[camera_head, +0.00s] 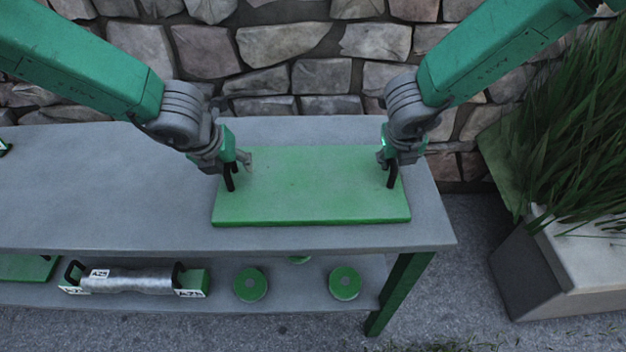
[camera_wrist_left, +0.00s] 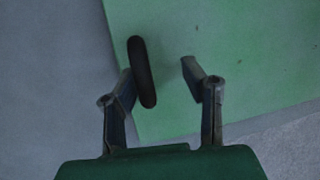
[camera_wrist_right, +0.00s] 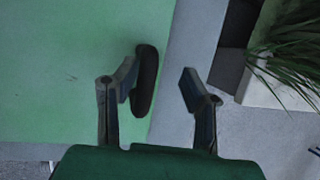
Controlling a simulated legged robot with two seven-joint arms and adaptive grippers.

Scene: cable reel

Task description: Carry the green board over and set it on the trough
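The green board (camera_head: 310,185) lies flat on the right part of the grey table top. It has a black handle near its left end (camera_head: 229,177) and another near its right end (camera_head: 391,175). My left gripper (camera_head: 238,161) is open at the left handle, which also shows upright between the parted fingers (camera_wrist_left: 142,72). My right gripper (camera_head: 388,158) is open at the right handle, which shows between its fingers, close to the left one (camera_wrist_right: 145,80). I cannot tell for sure which thing is the trough.
The grey table (camera_head: 100,190) has clear room left of the board. Its lower shelf holds a metal cylinder between green end blocks (camera_head: 133,280) and green discs (camera_head: 344,283). A planter with tall grass (camera_head: 560,265) stands at the right. A stone wall (camera_head: 290,45) rises behind.

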